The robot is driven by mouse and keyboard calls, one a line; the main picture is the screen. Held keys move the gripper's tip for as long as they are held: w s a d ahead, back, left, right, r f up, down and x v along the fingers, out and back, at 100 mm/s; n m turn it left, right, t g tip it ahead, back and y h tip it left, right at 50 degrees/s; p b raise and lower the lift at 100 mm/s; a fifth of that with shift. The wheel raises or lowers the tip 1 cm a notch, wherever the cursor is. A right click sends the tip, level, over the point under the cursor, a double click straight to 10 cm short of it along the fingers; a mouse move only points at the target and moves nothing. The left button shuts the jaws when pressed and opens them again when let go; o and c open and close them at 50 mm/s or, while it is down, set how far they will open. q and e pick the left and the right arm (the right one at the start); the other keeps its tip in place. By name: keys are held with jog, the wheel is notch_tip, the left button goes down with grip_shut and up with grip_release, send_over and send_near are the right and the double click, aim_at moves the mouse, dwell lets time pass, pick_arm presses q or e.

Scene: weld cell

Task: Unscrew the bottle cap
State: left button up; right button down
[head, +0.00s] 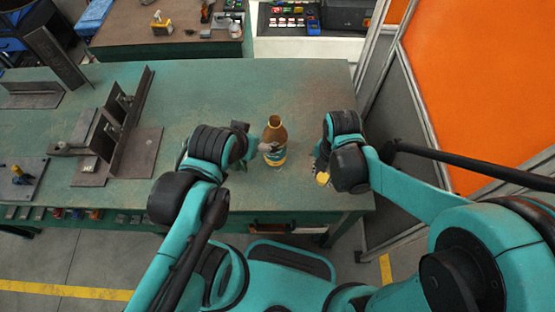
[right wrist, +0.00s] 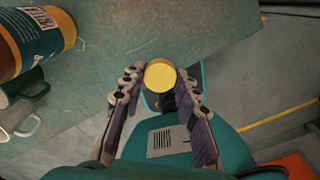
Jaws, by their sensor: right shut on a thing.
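The bottle (head: 274,137), amber with a teal and cream label, stands upright near the table's front edge. Its neck has no cap on it. It also shows in the right wrist view (right wrist: 40,38), cut off at the upper left. My left gripper (head: 265,148) is at the bottle's left side, with a finger in front of it. Whether it grips the bottle is unclear. My right gripper (head: 321,170) is shut on the yellow cap (right wrist: 160,75), to the right of the bottle and apart from it. The cap shows small in the head view (head: 322,178).
The green table (head: 220,85) is clear behind the bottle. Rusty steel angle pieces (head: 120,130) stand at the left. An orange-panelled partition (head: 480,80) rises beyond the table's right edge. A second bench (head: 185,30) is at the back.

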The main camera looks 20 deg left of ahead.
jog(key=b, duration=0.3)
send_over(299, 168)
notch_tip(299, 168, down, 7)
jog(key=shift+r, duration=0.15)
jog(key=shift+f+b, duration=1.1)
jog(key=shift+f, duration=0.9)
jog(key=shift+f, duration=0.1)
jog(key=c, duration=1.1)
grip_release()
jog(key=shift+c, duration=0.2)
